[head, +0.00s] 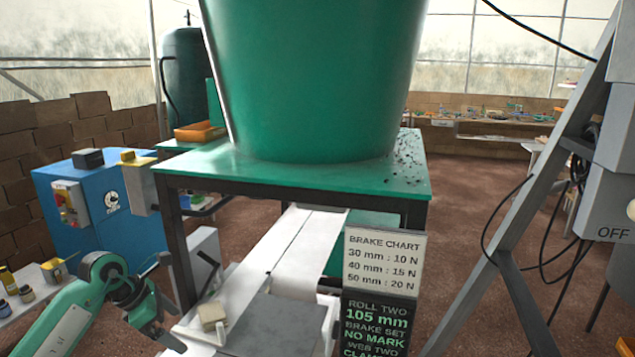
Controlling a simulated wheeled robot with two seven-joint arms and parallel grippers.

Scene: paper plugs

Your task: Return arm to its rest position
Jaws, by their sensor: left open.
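My left arm (75,318), green with grey joints, comes in from the lower left. Its left gripper (172,322) is open and seems empty, left of the white paper web and close to a small beige block (212,315). Whether the gripper touches anything cannot be told. My right arm and gripper are not in view.
A large green tub (315,80) stands on a green table (205,172). White paper strips (265,255) run beneath it to a grey plate (268,325). A brake chart sign (384,262) stands right of the strips. A blue cabinet (95,205) is left; a grey slanted frame (520,195) is right.

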